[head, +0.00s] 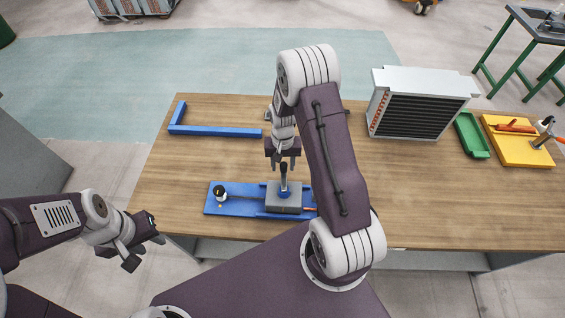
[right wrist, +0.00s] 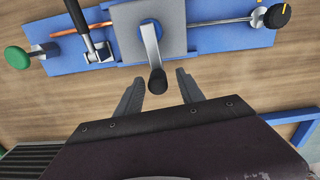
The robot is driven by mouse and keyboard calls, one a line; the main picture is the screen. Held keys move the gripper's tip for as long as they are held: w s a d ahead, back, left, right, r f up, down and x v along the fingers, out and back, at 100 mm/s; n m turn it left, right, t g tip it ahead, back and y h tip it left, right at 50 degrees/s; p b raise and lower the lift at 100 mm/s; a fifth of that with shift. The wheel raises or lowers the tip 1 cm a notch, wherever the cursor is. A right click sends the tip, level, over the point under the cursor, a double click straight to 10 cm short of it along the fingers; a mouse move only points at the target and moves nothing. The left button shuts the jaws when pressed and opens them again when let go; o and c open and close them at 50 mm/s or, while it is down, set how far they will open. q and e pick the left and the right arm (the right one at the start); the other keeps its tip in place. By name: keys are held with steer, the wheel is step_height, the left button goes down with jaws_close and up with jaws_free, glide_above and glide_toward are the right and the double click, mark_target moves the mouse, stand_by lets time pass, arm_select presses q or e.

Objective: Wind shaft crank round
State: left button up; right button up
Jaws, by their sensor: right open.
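The tube expander is a blue base plate (head: 232,206) with a grey block (head: 284,197) on it, at the table's front edge. A shaft crank (right wrist: 149,40) stands over the block, with a silver arm and a dark end knob (right wrist: 157,82); it also shows in the head view (head: 284,178). My right gripper (head: 283,166) points down over the crank. In the right wrist view its open fingers (right wrist: 158,80) lie either side of the knob, with gaps. Whether they are level with it in depth I cannot tell. My left gripper (head: 144,254) is open and empty, off the table's left front.
The fixture also carries a black yellow-marked knob (right wrist: 277,15), a black-handled lever (right wrist: 76,16) and a green knob (right wrist: 17,57). A blue L-shaped bar (head: 215,131), a finned unit (head: 416,105), a green tray (head: 471,136) and a yellow board (head: 520,150) stand farther back.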

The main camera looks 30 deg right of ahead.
steer(key=shift+s+d+f, duration=0.2)
steer(key=shift+s+d, duration=0.05)
steer(key=shift+s, duration=0.15)
steer(key=shift+w+a, duration=0.1)
steer(key=shift+a, duration=0.1)
steer(key=shift+c, duration=0.9)
steer(key=shift+w+a, duration=0.1)
steer(key=shift+w, duration=0.05)
steer(key=c, duration=0.5)
jaws_close()
